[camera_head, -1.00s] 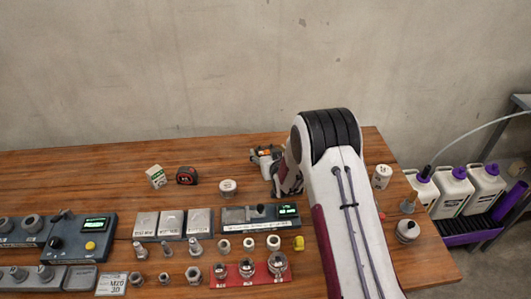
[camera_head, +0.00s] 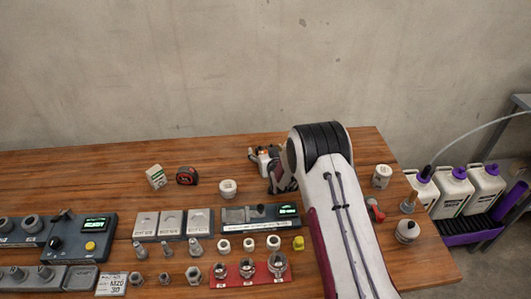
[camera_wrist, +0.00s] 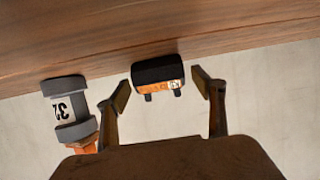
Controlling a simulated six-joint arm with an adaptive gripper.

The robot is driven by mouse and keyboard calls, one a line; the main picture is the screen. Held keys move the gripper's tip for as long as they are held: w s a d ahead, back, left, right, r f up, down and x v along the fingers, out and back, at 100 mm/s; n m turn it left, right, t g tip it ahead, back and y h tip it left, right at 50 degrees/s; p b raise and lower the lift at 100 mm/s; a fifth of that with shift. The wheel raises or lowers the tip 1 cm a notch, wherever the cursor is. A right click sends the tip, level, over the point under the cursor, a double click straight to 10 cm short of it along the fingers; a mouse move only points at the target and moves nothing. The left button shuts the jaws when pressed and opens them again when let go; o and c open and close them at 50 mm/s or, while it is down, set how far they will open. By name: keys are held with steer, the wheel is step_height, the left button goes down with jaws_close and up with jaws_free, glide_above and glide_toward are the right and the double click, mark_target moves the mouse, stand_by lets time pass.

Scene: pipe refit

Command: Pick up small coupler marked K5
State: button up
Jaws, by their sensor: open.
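My gripper (camera_wrist: 163,92) is open in the wrist view, its two fingers apart with nothing held. A black and orange block (camera_wrist: 158,73) with a small light marking shows between the fingertips; I cannot tell its distance. In the head view my arm mostly hides my gripper. Several small metal and white fittings stand on the table, including a white ring-like one (camera_head: 248,244) in a short row. Their markings are too small to read, so I cannot tell which is the coupler marked K5.
A grey piece marked 32 (camera_wrist: 69,108) is left of my fingers in the wrist view. A red tray (camera_head: 231,280) holds metal fittings. The wooden table (camera_head: 110,172) is clear at the back left.

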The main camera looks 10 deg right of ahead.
steer(key=shift+w+f, duration=0.15)
steer(key=shift+w, duration=0.3)
steer(key=shift+c, duration=0.4)
steer(key=c, duration=1.1)
